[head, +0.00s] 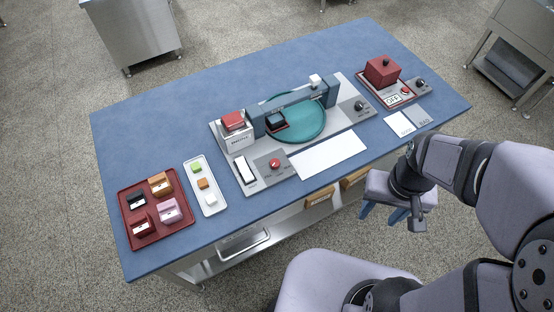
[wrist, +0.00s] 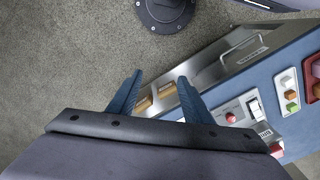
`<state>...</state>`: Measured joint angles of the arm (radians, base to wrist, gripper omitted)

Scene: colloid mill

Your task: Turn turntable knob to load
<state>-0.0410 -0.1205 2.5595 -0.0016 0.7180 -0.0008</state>
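The teal turntable (head: 306,122) lies on the grey machine base in the middle of the blue table. A dark round knob (head: 360,105) sits on the right end of that base; its setting is too small to read. A black block in a red-edged holder (head: 277,122) is on the turntable's left side, under the grey crossbar. My gripper (head: 383,211) is off the table's front edge, in front of and below the knob. In the wrist view my gripper (wrist: 158,77) has its two blue fingers spread with nothing between them. The knob cannot be made out in the wrist view.
A red box device (head: 381,71) with its own dark knob (head: 420,83) stands at the right. A red button (head: 274,163) and white rocker switch (head: 245,170) sit front left. A red tray (head: 132,225) and white tray (head: 217,202) are at left. The crossbar (head: 290,105) spans the turntable.

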